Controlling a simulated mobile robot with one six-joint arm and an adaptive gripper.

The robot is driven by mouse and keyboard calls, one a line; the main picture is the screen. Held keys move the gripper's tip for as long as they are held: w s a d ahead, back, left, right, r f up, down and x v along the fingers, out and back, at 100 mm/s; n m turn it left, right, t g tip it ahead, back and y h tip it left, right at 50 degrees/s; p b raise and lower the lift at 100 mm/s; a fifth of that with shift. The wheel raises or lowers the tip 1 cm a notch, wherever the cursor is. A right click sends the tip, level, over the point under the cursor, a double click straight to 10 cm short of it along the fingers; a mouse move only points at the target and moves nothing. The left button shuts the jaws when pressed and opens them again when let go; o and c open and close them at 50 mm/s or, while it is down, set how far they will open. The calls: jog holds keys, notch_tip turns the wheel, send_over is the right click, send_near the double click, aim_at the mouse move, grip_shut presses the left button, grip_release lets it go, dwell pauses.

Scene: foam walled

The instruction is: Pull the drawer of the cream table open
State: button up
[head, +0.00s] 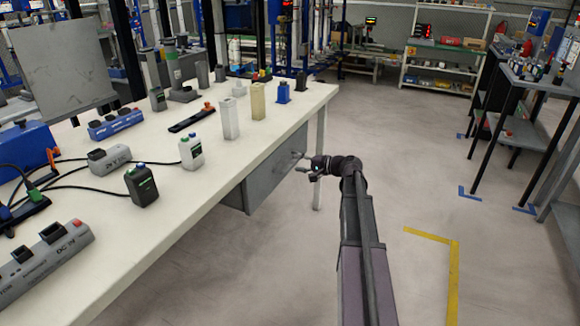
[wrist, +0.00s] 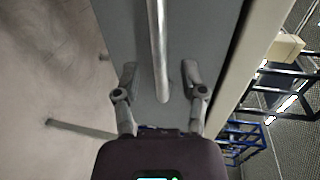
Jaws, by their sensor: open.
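The cream table (head: 215,180) runs along the left of the head view. Its grey drawer (head: 270,175) hangs under the near long edge and looks shut. The drawer front (wrist: 120,25) fills the middle of the wrist view. A round metal bar handle (wrist: 157,45) stands on it; it also shows small in the head view (head: 298,155). My gripper (head: 307,168) is at the drawer front by the handle. In the wrist view my gripper (wrist: 158,72) is open, with one finger on each side of the bar. Neither finger appears to touch the bar.
Bottles, blocks and power strips (head: 118,124) stand on the tabletop. A table leg (head: 320,160) is just behind my gripper. The floor (head: 400,200) right of the table is clear, with yellow tape (head: 453,270). A dark rack (head: 500,110) stands at the right.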

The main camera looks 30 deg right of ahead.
aim_at(291, 162)
jog(key=shift+x, duration=1.45)
grip_shut()
jog(key=shift+a, duration=0.3)
jog(key=shift+s+d, duration=0.1)
jog(key=shift+d, duration=0.1)
